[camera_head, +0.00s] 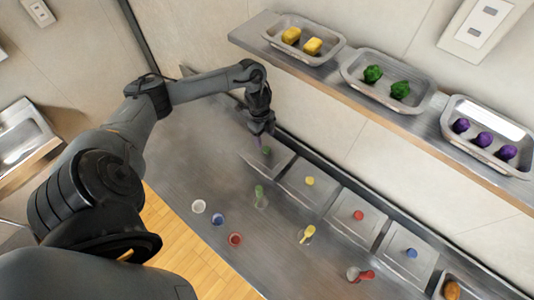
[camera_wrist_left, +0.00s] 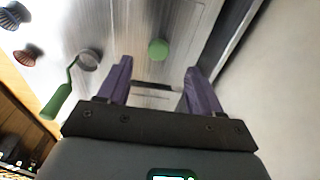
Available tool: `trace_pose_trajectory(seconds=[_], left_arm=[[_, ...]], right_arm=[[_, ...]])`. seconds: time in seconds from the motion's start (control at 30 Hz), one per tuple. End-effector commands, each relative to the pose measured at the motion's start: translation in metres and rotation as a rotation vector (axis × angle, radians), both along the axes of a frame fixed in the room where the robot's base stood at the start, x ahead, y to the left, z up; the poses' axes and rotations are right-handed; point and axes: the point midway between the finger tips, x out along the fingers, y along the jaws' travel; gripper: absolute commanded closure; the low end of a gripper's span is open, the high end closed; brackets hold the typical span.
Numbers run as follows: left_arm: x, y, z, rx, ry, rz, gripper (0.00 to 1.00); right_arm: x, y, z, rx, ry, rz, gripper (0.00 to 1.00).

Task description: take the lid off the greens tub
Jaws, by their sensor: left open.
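The lid (camera_head: 281,163) with a round green knob (camera_head: 266,151) lies on the leftmost tub of the row set into the steel counter; I take this as the greens tub. The tub itself is hidden under the lid. My left gripper (camera_head: 262,138) is just above and behind the knob, pointing down. In the left wrist view the gripper (camera_wrist_left: 157,66) is open, its two purple fingers apart with nothing between them. The green knob (camera_wrist_left: 158,49) shows beyond the fingertips, apart from them. My right gripper is not in view.
Lids with yellow (camera_head: 310,181), red (camera_head: 358,215) and blue (camera_head: 411,253) knobs continue the row. A green-handled ladle (camera_head: 260,196) lies in front of the green-knobbed lid. A shelf (camera_head: 375,107) with trays runs above, behind the row.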

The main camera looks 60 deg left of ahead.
Motion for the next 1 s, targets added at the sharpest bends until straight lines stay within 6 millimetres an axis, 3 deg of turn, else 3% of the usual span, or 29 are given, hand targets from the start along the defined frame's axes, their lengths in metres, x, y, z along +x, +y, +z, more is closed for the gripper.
trace_pose_trajectory(seconds=[0.33, 0.7, 1.0], left_arm=[[0.000, -0.005, -0.023, -0.002, 0.002, -0.001, 0.35], [0.001, -0.012, -0.064, -0.001, 0.001, 0.000, 0.35], [0.001, -0.012, -0.067, 0.000, 0.000, -0.001, 0.36]], right_arm=[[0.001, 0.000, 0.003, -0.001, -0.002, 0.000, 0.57], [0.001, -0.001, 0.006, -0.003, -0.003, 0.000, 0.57], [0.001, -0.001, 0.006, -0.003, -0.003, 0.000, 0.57]])
